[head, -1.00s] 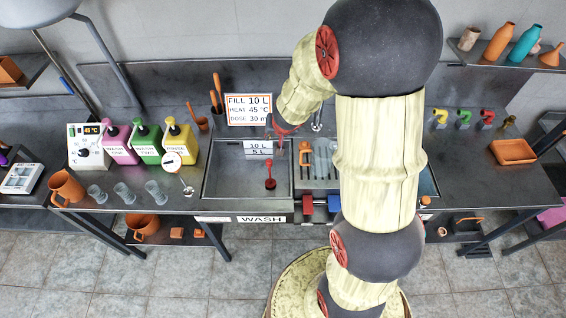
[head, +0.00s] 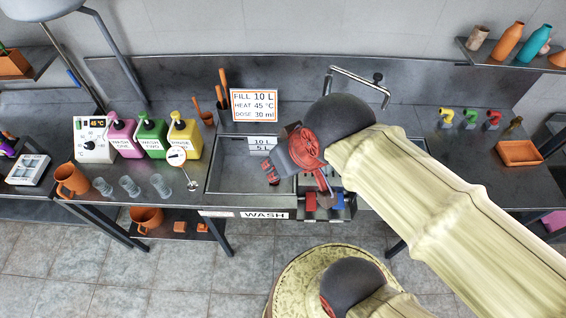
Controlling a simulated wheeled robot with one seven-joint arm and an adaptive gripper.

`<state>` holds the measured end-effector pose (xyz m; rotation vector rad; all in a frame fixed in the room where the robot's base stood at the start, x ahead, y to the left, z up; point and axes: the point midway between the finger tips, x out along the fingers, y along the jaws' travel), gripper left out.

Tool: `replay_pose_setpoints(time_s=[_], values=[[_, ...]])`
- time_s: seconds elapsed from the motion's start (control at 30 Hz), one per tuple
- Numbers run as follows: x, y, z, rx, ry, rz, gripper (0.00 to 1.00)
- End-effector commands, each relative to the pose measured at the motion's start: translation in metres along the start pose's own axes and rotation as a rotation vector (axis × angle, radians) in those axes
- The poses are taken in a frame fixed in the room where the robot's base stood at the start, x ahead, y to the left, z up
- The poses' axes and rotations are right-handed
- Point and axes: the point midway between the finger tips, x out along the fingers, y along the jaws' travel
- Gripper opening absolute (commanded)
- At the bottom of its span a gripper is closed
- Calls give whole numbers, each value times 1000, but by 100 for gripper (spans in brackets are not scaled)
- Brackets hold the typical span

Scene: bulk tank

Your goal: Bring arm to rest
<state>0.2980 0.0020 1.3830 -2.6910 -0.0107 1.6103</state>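My arm (head: 440,180) reaches in from the lower right, bent at a dark grey joint above the wash bench. My gripper (head: 271,172) is at the end of the folded wrist, over the right part of the wash sink (head: 232,179). The wrist's red cap faces the camera. The fingers are small and dark here, and I cannot tell whether they are apart or together, or whether they hold anything. The gripper and wrist hide part of the sink and the tool area to its right.
A sign (head: 254,105) and a tap (head: 358,85) stand behind the sink. Pink (head: 124,138), green (head: 152,138) and yellow (head: 185,135) bottles, glasses and an orange jug (head: 71,181) are left. Colored valves (head: 470,118) and an orange tray (head: 520,153) are right. Red (head: 311,201) and blue (head: 337,201) parts sit below the wrist.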

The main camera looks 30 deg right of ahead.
Motion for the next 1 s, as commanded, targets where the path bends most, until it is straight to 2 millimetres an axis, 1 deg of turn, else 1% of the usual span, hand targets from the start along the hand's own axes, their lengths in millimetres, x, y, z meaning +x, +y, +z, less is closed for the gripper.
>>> replay_pose_setpoints(time_s=[0.1, 0.37, 0.47, 0.53, 0.67, 1.0], values=[[-2, 2, 3, -1, -1, 11, 28], [-2, 2, 3, -1, -1, 10, 28], [4, 2, 6, -1, -1, 9, 28], [11, 2, 10, -1, -1, 9, 28], [33, 2, 21, -1, -1, 9, 28], [112, 3, 64, -1, -1, 9, 28]])
